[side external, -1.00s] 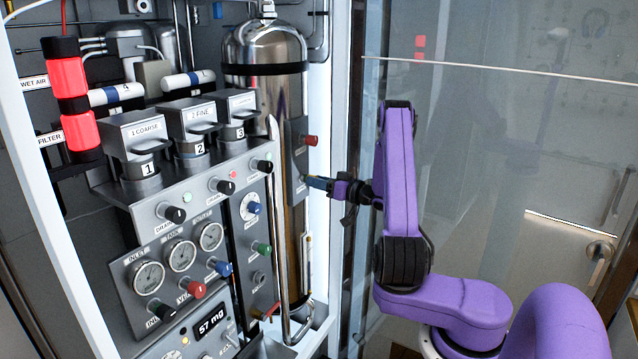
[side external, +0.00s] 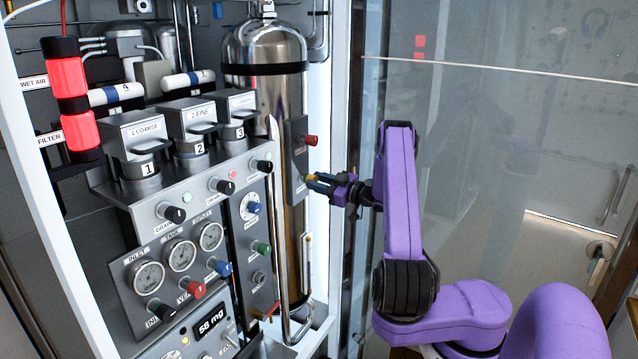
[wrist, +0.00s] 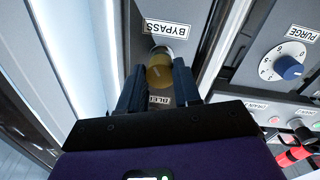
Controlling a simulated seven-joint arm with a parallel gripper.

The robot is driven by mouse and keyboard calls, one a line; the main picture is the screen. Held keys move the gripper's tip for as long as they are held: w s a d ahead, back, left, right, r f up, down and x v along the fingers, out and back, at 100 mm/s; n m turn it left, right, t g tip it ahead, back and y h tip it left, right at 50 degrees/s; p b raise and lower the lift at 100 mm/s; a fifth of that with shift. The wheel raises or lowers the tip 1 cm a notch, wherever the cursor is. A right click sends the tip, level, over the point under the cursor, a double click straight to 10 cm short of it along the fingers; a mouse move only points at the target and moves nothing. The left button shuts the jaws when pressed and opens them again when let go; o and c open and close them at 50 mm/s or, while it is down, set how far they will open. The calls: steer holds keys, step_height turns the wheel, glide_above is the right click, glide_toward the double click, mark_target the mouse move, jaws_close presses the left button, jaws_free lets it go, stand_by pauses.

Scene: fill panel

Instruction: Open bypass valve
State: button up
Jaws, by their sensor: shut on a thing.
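The bypass valve knob is yellow (side external: 312,178) and sits on a grey plate (side external: 298,160) beside the steel tank. In the wrist view the knob (wrist: 160,70) lies between my two dark blue fingers, next to an upside-down BYPASS label (wrist: 167,28). My gripper (side external: 320,183) is shut on this knob, reaching it from the right. A partly covered label (wrist: 160,99), seemingly BLEED, shows on the knob's other side. The fingers and wrist hide part of the plate, and any mark of the knob's turn is too small to read.
A red knob (side external: 311,140) sits just above the yellow one on the same plate. A curved metal pipe (side external: 278,230) runs down left of the tank (side external: 265,95). The PURGE dial (wrist: 290,68) is to the right in the wrist view. A glass wall stands behind my arm.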

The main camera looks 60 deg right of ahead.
steer(key=shift+n, duration=0.3)
stand_by(0.4)
steer(key=o, duration=1.1)
steer(key=shift+c, duration=0.2)
steer(key=shift+s, duration=0.1)
steer(key=s, duration=0.7)
steer(key=shift+s+a+f, duration=0.15)
steer(key=shift+s+a, duration=0.05)
steer(key=shift+w, duration=0.1)
